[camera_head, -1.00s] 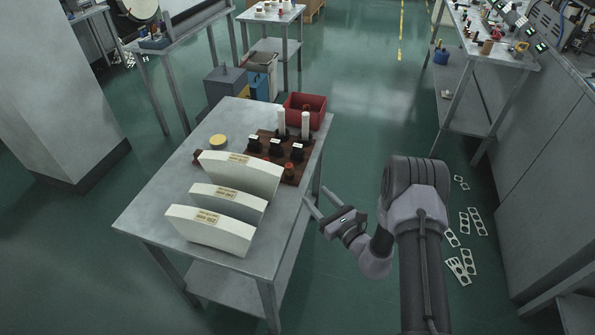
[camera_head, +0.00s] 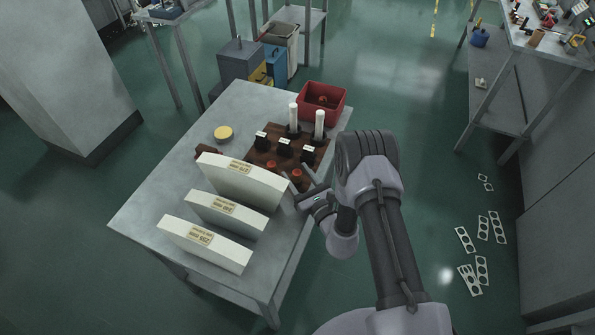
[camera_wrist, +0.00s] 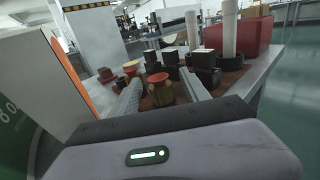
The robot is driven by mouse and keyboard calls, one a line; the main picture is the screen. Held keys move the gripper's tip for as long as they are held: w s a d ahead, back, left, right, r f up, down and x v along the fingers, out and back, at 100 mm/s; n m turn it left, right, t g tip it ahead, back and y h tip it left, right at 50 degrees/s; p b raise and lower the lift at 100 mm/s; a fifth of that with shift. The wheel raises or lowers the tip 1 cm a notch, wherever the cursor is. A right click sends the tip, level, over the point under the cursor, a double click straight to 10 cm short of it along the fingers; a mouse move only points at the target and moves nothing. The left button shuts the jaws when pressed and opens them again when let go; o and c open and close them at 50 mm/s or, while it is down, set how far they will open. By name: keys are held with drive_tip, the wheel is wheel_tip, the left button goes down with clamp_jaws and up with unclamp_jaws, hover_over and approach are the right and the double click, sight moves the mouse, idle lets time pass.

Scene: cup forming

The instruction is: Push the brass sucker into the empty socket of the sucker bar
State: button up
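A brass sucker with an orange-red top (camera_wrist: 160,90) stands upright between the tips of my gripper (camera_wrist: 160,83). A gap shows on each side of it, so the fingers are open and not clamped. In the head view this sucker (camera_head: 297,175) is at the front right of a dark brown board. A second, similar sucker (camera_wrist: 131,68) stands just behind and left; it also shows in the head view (camera_head: 271,165). Several black pieces with white tops (camera_head: 285,147) stand behind them on the board. I cannot tell which part is the sucker bar or its empty socket.
Large white labelled blocks (camera_head: 243,180) stand left of the suckers on the grey table (camera_head: 150,192); one is close to my gripper in the wrist view. White rods (camera_wrist: 229,30) rise behind the black pieces. A red bin (camera_head: 322,98) is at the back corner. A yellow disc (camera_head: 223,133) lies left.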

clamp_jaws()
